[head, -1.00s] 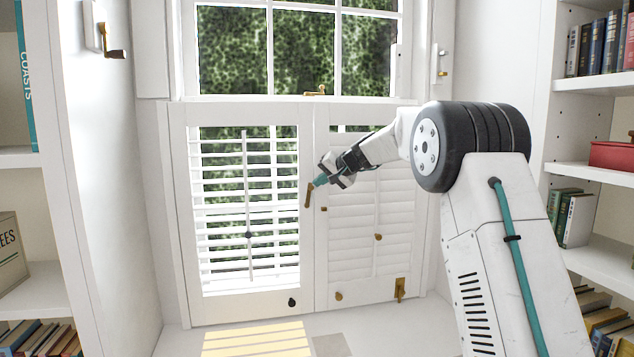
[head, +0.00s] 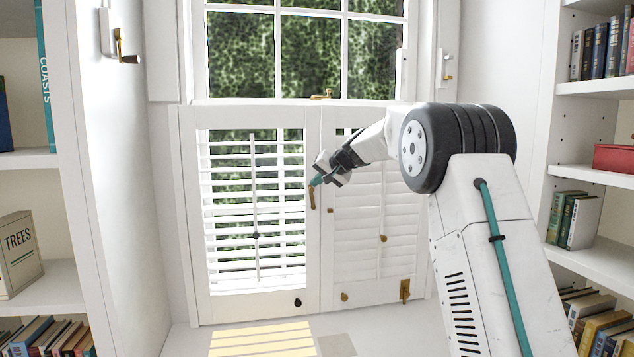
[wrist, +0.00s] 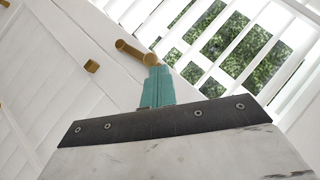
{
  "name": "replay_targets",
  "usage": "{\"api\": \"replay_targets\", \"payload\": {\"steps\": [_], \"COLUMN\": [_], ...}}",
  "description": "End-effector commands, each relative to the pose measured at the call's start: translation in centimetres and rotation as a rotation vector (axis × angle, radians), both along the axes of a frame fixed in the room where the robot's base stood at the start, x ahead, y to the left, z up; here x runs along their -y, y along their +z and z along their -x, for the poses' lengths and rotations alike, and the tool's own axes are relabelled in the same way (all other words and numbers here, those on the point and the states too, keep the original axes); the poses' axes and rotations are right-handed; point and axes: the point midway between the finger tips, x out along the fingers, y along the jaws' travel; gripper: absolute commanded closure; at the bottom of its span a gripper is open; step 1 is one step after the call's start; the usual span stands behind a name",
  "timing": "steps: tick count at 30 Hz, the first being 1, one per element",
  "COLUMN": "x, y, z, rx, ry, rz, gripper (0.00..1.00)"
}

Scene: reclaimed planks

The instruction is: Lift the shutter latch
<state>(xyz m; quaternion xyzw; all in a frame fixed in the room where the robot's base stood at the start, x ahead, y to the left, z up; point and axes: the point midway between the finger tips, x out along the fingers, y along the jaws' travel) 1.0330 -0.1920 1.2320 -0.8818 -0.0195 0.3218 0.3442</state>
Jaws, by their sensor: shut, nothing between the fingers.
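The brass shutter latch (head: 312,198) is a short bar on the right stile of the left shutter (head: 262,305). It hangs almost straight down. In the wrist view the latch (wrist: 136,53) lies just beyond the fingertips. A small brass block (head: 330,210) sits on the right shutter (head: 372,295), right of the latch; it also shows in the wrist view (wrist: 91,66). My gripper (head: 316,182) has teal fingers, shut and empty, at the latch's upper end. In the wrist view the fingertips (wrist: 157,72) overlap the latch's rounded end; I cannot tell whether they touch.
Brass knobs (head: 383,238) and a lower brass fitting (head: 405,290) are on the right shutter. A dark knob (head: 298,303) is low on the left shutter. A window catch (head: 321,95) is above. Bookshelves flank both sides. The sill between is clear.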

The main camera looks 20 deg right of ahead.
Motion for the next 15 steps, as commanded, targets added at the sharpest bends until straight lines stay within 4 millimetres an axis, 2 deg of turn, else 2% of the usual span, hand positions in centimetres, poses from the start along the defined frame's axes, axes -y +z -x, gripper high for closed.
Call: {"api": "replay_targets", "payload": {"steps": [10,15], "x": [1.3,1.6], "y": [-0.8,0.1], "z": [0.3,0.3], "rx": [-0.005,-0.004], "ry": [0.000,0.003], "rz": [0.000,-0.001], "gripper": [1.00,1.00]}}
